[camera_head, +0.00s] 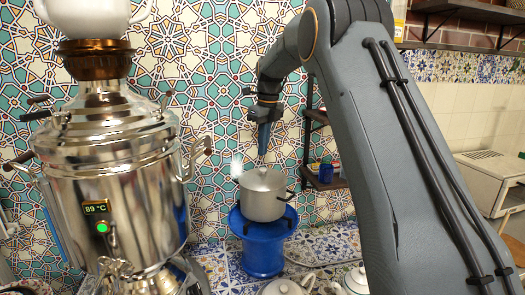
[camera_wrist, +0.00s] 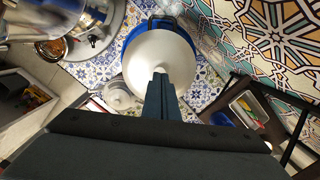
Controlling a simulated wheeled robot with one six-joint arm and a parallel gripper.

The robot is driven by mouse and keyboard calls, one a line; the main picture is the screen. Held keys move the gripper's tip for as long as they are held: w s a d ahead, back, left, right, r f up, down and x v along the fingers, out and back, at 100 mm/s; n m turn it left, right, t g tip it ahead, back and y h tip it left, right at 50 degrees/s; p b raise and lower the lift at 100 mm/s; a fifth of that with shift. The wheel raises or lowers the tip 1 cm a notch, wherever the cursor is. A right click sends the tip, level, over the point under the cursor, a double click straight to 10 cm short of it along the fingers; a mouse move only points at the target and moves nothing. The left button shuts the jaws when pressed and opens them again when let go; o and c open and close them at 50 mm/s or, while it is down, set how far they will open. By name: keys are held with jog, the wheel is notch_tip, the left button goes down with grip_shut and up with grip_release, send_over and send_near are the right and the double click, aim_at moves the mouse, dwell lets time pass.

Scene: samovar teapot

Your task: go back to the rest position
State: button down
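My gripper (camera_head: 263,152) points down above the silver pot (camera_head: 263,197), a little over its lid (camera_head: 262,178). Its two dark blue fingers are together, and I see nothing between them. In the wrist view my gripper (camera_wrist: 160,76) covers part of the pale round lid (camera_wrist: 158,55). In the head view the lid sits on the pot, with a small gap below the fingertips. The pot stands on a blue round stand (camera_head: 263,255).
A large shiny samovar (camera_head: 110,185) stands at the left, its display reading 89 °C, with a white teapot (camera_head: 95,18) on top. Small lidded pots (camera_head: 285,287) stand in front. A dark shelf (camera_head: 322,180) is to the right of the pot. The tiled wall is close behind.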

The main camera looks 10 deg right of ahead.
jog(key=shift+r, duration=1.05)
jog(key=s+f+n, duration=0.6)
jog(key=s+n, duration=0.4)
jog(key=s, duration=0.2)
jog(key=s+f+n+t, duration=0.1)
jog(key=s+f+n, duration=0.5)
jog(key=s+n, duration=0.5)
jog(key=s+f+n, duration=0.6)
jog(key=s+n, duration=0.2)
jog(key=s, duration=0.6)
jog(key=s+b+x, duration=0.1)
jog(key=b+x, duration=1)
jog(key=x, duration=0.1)
jog(key=shift+d+f+g+h, duration=0.15)
jog(key=shift+d+g+h, duration=0.1)
jog(key=shift+g+h, duration=0.15)
jog(key=shift+s, duration=0.3)
